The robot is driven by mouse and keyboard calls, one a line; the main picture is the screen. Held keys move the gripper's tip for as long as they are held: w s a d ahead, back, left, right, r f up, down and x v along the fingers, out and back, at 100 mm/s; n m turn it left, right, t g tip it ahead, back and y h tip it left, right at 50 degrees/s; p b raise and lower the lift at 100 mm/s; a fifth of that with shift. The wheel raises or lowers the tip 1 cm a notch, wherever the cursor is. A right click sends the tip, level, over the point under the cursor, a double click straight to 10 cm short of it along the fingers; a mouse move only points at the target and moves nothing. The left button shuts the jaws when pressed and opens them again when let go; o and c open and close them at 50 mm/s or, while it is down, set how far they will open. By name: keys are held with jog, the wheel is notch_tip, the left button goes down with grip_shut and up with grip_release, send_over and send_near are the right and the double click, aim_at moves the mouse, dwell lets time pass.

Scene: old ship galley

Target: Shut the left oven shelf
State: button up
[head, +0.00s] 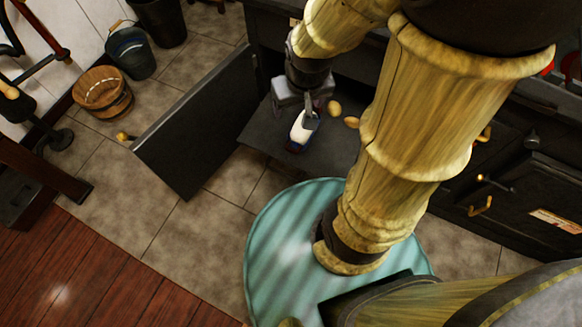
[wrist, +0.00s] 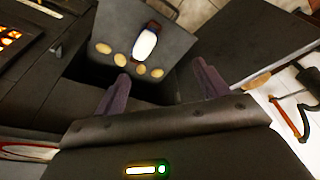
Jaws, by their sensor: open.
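The dark oven shelf (head: 262,126) is slid out of the black stove, beside an oven door (head: 195,125) that stands wide open to its left. The shelf also shows in the wrist view (wrist: 178,42). It bears a white bottle (head: 302,132) with dark ends and several small, round, tan foods (head: 334,107). My gripper (head: 309,104) is over the shelf, by the bottle in the head view. In the wrist view its two dark fingers (wrist: 163,84) are apart with nothing held between them. My arm hides part of the shelf and the oven opening.
More stove doors with brass handles (head: 480,205) are at the right. A wooden tub (head: 102,93) and a dark blue bucket (head: 131,52) stand by the wall at upper left. The tiled floor (head: 195,235) in front of the open door is mostly clear.

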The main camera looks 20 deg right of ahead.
jog(key=o, duration=0.3)
